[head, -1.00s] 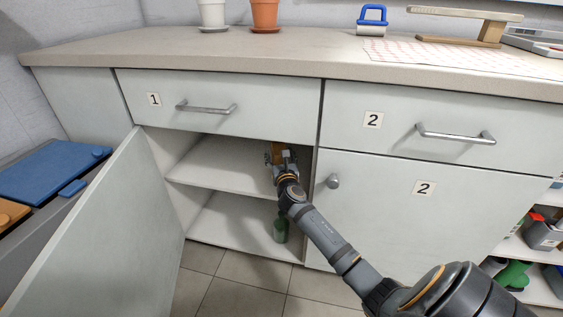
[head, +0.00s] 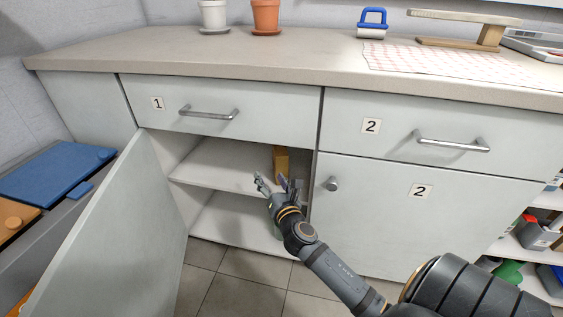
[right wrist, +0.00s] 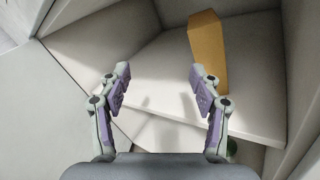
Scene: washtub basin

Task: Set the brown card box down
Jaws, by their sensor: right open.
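The brown card box (head: 281,161) stands upright on the upper shelf (head: 215,163) of the open cupboard, near its right wall. It also shows in the right wrist view (right wrist: 208,50), beyond the right fingertip. My right gripper (head: 275,184) is open and empty in front of the shelf, apart from the box. In the right wrist view its two fingers (right wrist: 158,86) are spread wide with nothing between them. My left gripper is not in view.
The cupboard door (head: 115,235) stands open at the left. A closed door (head: 400,215) with a round knob is at the right. A drawer (head: 215,112) is shut above the shelf. A green thing (right wrist: 232,146) shows partly below the shelf.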

